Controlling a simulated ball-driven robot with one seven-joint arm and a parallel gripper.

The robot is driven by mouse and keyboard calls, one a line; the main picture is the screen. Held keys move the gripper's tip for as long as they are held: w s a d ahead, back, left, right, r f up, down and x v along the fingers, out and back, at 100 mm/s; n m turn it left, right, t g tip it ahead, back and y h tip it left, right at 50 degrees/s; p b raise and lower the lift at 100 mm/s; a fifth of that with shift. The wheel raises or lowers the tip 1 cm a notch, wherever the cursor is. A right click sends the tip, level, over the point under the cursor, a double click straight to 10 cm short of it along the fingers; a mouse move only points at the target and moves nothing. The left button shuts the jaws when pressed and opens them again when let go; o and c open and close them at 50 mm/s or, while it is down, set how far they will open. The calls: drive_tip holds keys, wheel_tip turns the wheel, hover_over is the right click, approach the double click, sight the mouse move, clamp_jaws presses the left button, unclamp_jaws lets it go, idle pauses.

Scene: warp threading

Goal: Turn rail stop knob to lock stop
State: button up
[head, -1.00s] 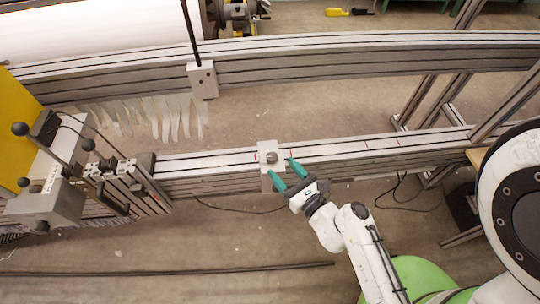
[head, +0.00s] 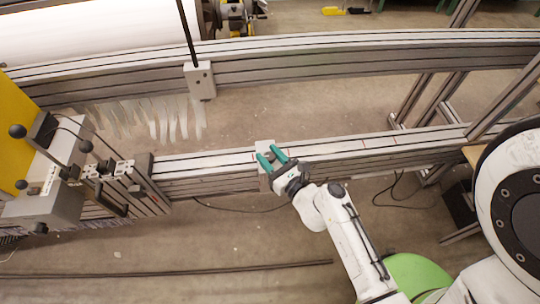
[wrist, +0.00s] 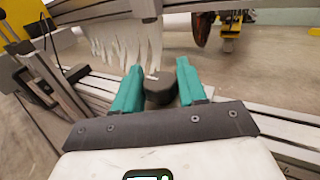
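The rail stop is a small light-grey block (head: 265,145) on the front rail (head: 210,163). Its dark round knob (wrist: 160,88) shows in the wrist view between my two teal fingertips. My gripper (head: 271,157) is over the stop, with its fingers spread to either side of the knob. In the wrist view my gripper (wrist: 160,82) has the fingers apart, close to the knob's sides. Whether either finger touches the knob is hard to tell. In the head view my fingers and hand mostly hide the knob and the block's near side.
A parallel rear rail (head: 330,62) carries a grey block (head: 200,80) with a black rod. White strips (head: 160,116) hang below it. A clamp mechanism with black ball handles (head: 85,147) stands at the left end. The front rail right of the stop is clear.

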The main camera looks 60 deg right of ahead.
drive_tip(key=c, duration=0.5)
